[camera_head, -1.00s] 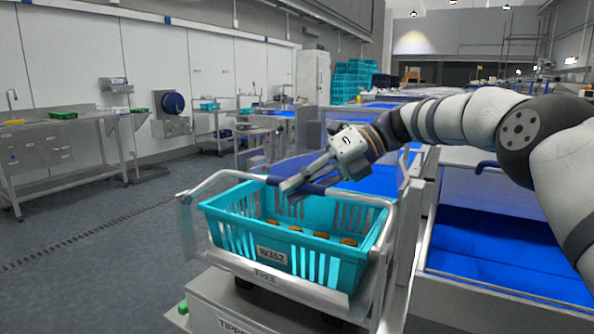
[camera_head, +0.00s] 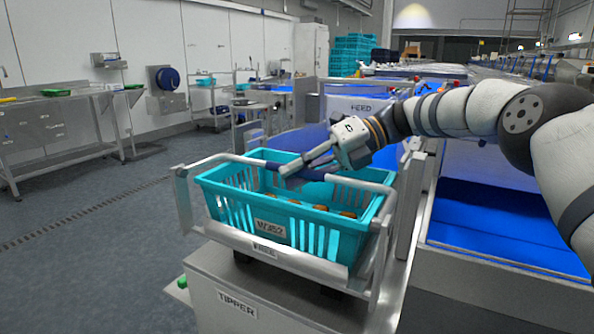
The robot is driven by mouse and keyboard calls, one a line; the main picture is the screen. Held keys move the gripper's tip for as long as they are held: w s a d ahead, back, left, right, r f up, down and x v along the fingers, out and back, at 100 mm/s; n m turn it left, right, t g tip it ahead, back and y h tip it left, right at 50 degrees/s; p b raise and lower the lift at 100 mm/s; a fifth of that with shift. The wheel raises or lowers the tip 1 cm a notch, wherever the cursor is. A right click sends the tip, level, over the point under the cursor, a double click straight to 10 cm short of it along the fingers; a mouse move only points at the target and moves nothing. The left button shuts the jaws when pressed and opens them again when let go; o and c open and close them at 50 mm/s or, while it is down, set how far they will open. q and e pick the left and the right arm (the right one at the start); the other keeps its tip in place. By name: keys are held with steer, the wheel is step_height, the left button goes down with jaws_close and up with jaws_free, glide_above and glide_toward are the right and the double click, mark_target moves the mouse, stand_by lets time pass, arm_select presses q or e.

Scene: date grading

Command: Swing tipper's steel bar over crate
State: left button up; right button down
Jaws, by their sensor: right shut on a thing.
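The tipper (camera_head: 300,292) stands in front of me, labelled TIPPER. Its cradle holds a turquoise crate (camera_head: 345,245) marked W352, with several brown dates (camera_head: 347,214) inside. The steel bar (camera_head: 365,181) runs along the crate's far upper side and has a dark blue grip (camera_head: 262,154) in its middle. My right gripper (camera_head: 298,166) reaches in from the right and is shut on the bar at the blue grip. Its fingers hide part of the grip. The crate sits upright. My left gripper is out of view.
A feed bin (camera_head: 362,108) labelled FEED stands behind the tipper. A blue-lined steel trough (camera_head: 505,240) lies at the right. A steel table (camera_head: 60,120) stands at the far left. The floor (camera_head: 95,265) left of the tipper is clear.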

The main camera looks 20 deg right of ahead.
steer(key=shift+a+f, duration=0.1)
steer(key=c, duration=1.7)
jaws_free()
steer(key=shift+a, duration=0.1)
steer(key=shift+o, duration=0.2)
steer(key=v, duration=0.7)
steer(key=shift+d, duration=0.3)
steer(key=shift+s, duration=0.1)
